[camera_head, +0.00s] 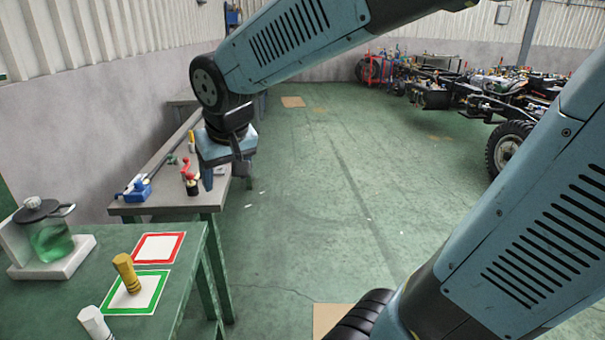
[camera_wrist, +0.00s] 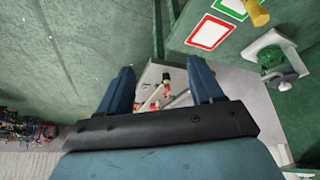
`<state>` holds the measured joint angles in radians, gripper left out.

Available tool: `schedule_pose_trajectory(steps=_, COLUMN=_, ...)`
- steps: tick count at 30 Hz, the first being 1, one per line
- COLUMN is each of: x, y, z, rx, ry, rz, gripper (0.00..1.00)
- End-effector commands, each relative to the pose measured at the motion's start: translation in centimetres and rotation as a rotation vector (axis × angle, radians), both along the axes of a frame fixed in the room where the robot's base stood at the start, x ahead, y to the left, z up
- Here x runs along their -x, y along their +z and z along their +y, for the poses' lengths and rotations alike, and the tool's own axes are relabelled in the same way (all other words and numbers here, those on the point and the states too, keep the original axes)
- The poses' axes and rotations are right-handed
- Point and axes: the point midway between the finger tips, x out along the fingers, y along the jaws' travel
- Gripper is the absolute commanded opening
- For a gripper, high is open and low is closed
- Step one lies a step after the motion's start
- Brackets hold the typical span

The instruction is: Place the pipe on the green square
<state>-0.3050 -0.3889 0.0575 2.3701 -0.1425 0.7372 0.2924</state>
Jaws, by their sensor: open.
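A yellow, pipe-like piece (camera_head: 125,272) stands upright, slightly tilted, on the green-bordered square (camera_head: 112,309) on the green table. It also shows, partly cut off, at the top of the wrist view (camera_wrist: 257,12). The red-bordered square (camera_head: 158,247) beside it is empty. My gripper (camera_head: 222,180) is over the grey table, beyond the squares and well apart from the yellow piece. In the wrist view my gripper (camera_wrist: 162,68) has its two blue fingers wide apart with nothing held between them.
A white cylinder (camera_head: 94,323) stands at the near edge of the green table. A green glass jar (camera_head: 50,238) is at left. The grey table (camera_head: 180,207) bears a blue tool (camera_head: 137,189) and a red item (camera_head: 189,177). The floor (camera_head: 300,200) to the right is mostly clear.

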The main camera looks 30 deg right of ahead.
Motion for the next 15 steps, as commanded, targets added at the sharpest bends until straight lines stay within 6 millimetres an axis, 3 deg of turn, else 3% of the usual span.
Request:
schedule_pose_trajectory(steps=1, x=1.1, y=0.6, z=-1.9, rx=-0.005, ry=-0.027, rz=-0.010, gripper=0.66)
schedule_pose_trajectory(steps=6, x=4.9, y=1.8, z=-6.6, rx=-0.015, ry=-0.087, rz=-0.026, gripper=0.66)
schedule_pose_trajectory(steps=10, x=7.7, y=2.2, z=-9.1, rx=-0.023, ry=-0.121, rz=-0.036, gripper=0.66)
schedule_pose_trajectory(steps=15, x=10.2, y=2.3, z=-10.7, rx=-0.032, ry=-0.144, rz=-0.045, gripper=0.66)
